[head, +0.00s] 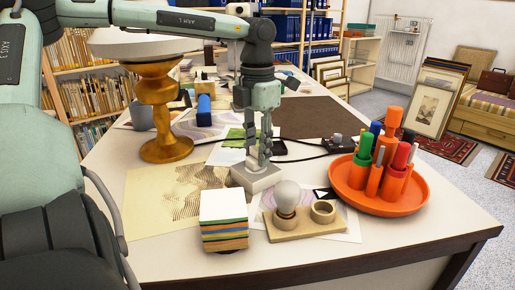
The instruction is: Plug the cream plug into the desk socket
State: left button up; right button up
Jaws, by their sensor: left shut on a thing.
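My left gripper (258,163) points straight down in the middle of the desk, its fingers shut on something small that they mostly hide. I take this to be the cream plug, but I cannot make out its shape or pins. Directly below the fingertips is a pale, square block (245,183), which looks like the desk socket. The fingertips overlap its top in this view, so I cannot tell whether the held thing touches it or is inside it. A dark cable (304,158) runs from beside the gripper toward the right. My right gripper is not in view.
A coaster stack (223,222), a wooden holder with a bulb (286,198) and an orange tray (422,205) of pen cups stand in front and right. A lamp with a turned wooden base (160,110) stands left. A black box (341,146) lies behind.

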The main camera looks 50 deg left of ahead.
pick_arm(q)
jog(key=shift+f, duration=0.15)
jog(key=o, duration=1.2)
jog(key=shift+c, duration=0.2)
notch_tip(320, 180, up, 12)
